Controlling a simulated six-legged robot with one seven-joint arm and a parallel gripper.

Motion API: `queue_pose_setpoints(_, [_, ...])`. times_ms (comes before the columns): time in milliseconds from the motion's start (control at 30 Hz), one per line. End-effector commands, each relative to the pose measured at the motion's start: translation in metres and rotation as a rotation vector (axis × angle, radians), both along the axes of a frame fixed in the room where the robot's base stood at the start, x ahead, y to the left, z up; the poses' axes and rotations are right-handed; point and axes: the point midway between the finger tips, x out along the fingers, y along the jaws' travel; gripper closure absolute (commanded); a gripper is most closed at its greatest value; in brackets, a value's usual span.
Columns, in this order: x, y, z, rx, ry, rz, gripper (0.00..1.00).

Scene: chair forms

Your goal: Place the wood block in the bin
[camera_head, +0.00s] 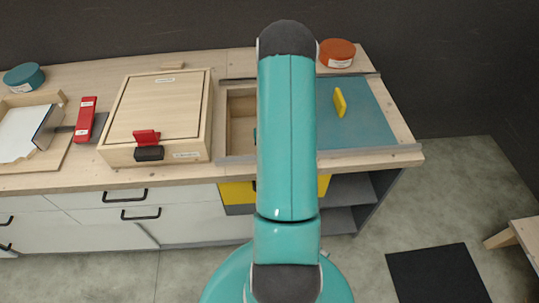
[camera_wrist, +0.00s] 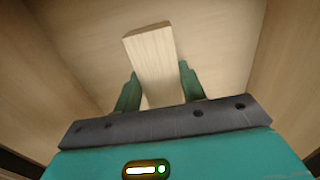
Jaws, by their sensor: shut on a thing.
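The wood block (camera_wrist: 153,58) is a pale, straight-edged piece in the middle of the wrist view. My gripper (camera_wrist: 158,80) is shut on it, with one green finger on each side. Wooden walls and a wooden floor surround the gripper and the block in that view. In the head view a bin-like wooden recess (camera_head: 240,105) in the counter shows at the left of my arm. Whether the block touches the wooden floor, I cannot tell.
A blue-grey sliding panel (camera_head: 365,115) with a yellow handle (camera_head: 340,102) lies right of the recess. A wooden box (camera_head: 160,100) with a red clasp (camera_head: 147,137) stands to the left. An orange round container (camera_head: 337,52) is at the back. Drawers (camera_head: 100,220) are below.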

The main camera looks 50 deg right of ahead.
Motion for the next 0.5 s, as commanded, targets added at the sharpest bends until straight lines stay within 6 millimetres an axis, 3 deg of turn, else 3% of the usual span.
queue_pose_setpoints(333, [0.001, -0.002, -0.041, 0.001, 0.001, -0.002, 0.86])
queue_pose_setpoints(500, [0.002, -0.003, -0.043, -0.002, -0.001, -0.002, 0.86])
